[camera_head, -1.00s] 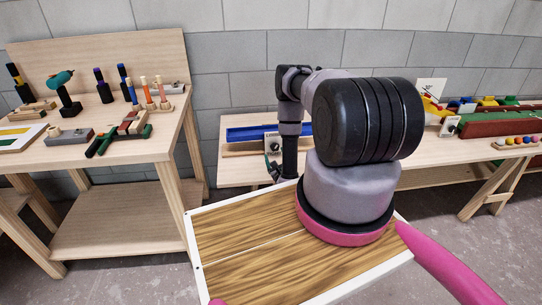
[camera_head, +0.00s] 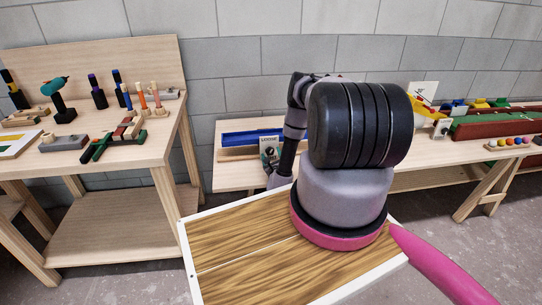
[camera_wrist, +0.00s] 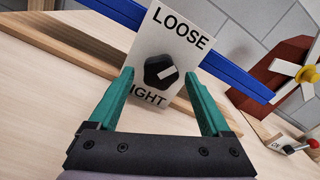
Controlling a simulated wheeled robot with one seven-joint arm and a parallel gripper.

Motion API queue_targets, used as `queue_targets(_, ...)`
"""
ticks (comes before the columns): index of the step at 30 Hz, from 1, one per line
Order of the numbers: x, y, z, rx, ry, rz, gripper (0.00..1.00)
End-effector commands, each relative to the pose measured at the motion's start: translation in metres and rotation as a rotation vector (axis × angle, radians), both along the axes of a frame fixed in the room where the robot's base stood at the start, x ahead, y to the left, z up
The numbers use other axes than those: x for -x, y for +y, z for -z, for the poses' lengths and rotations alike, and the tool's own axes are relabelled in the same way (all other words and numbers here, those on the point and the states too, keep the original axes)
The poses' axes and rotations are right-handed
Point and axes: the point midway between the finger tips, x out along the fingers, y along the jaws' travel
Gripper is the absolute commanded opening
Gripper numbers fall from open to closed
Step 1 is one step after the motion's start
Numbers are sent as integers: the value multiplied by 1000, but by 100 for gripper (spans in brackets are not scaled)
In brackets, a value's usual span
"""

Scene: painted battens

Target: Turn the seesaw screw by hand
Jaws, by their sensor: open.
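A white plate lettered "LOOSE" above and "IGHT" below, its first letter hidden, stands upright on the table in the wrist view (camera_wrist: 180,32). A black knob (camera_wrist: 155,68) with a white pointer line sits on the plate; the line points to the right and slightly up. My gripper (camera_wrist: 157,74) is open, its two green fingers on either side of the knob; I cannot tell whether they touch it. In the head view the plate (camera_head: 269,147) is small, and my gripper (camera_head: 271,163) is right at it, partly hidden by my arm.
A blue batten (camera_wrist: 232,82) and a wooden batten (camera_wrist: 70,45) run behind the plate. A tool bench (camera_head: 90,150) stands at left.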

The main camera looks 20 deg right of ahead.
Motion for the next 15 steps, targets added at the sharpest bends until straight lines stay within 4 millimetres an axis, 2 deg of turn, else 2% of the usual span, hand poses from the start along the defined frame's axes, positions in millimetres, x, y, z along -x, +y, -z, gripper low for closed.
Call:
queue_targets(8,-2,0,0,-1,0,0,82)
queue_targets(9,-2,0,0,-1,0,0,74)
queue_targets(11,-2,0,0,-1,0,0,51)
queue_targets(12,-2,0,0,-1,0,0,36)
queue_targets(15,-2,0,0,-1,0,0,0)
